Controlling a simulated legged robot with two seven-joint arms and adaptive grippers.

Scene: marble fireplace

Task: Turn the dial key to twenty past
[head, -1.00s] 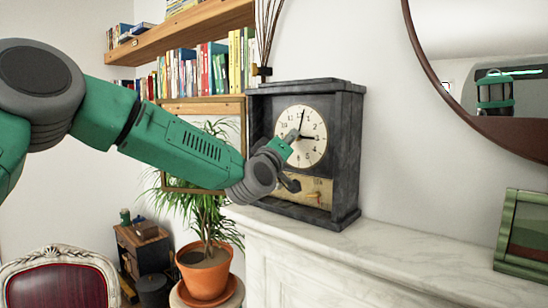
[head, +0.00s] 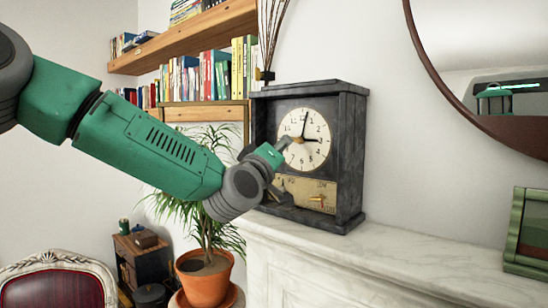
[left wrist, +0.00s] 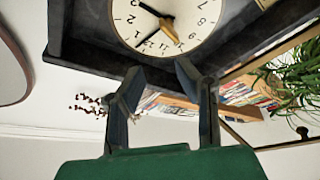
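The dark stone clock (head: 352,150) stands on the mantel, with a pale round dial (head: 318,155). In the head view its long hand points close to twelve and its short hand to three. A gold dial key (head: 298,139) sits at the dial's centre; it also shows in the left wrist view (left wrist: 169,30). My left gripper (head: 286,144) is in front of the dial's lower left. In the left wrist view its two fingers (left wrist: 158,70) stand apart with nothing between them, below the key and short of it. My right gripper is not in view.
A gold panel (head: 291,184) with another small key (head: 317,200) lies below the dial. A potted plant (head: 205,277) stands below my left arm. A green frame (head: 525,228) stands on the marble mantel (head: 400,259) at right, with free mantel between it and the clock.

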